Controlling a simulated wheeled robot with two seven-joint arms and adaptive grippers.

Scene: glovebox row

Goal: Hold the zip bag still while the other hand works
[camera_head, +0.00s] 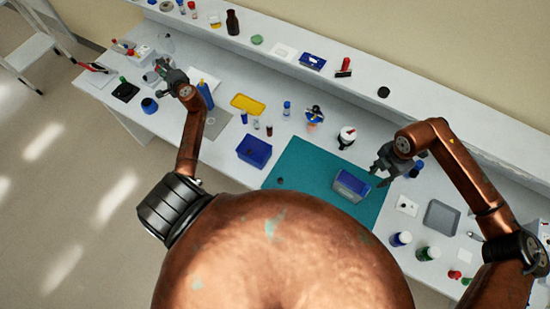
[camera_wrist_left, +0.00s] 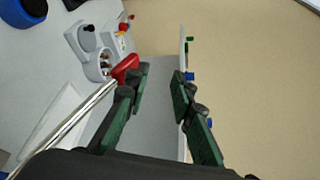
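No zip bag can be made out for certain. A blue object with a pale grey top (camera_head: 352,185) lies on the teal mat (camera_head: 300,165); I cannot tell whether it is the bag. My right gripper (camera_head: 377,176) is just right of it over the mat, fingers apart, and I cannot tell whether it touches it. My left gripper (camera_head: 162,76) is far off at the bench's left end. In the left wrist view its fingers (camera_wrist_left: 160,80) stand apart with nothing between them.
A red-headed tool with a metal shaft (camera_wrist_left: 124,68) lies close beside one left finger. A blue bin (camera_head: 254,151), a yellow tray (camera_head: 248,104) and a grey tray (camera_head: 440,217) stand on the bench. A raised shelf (camera_head: 400,100) with bottles runs along the back.

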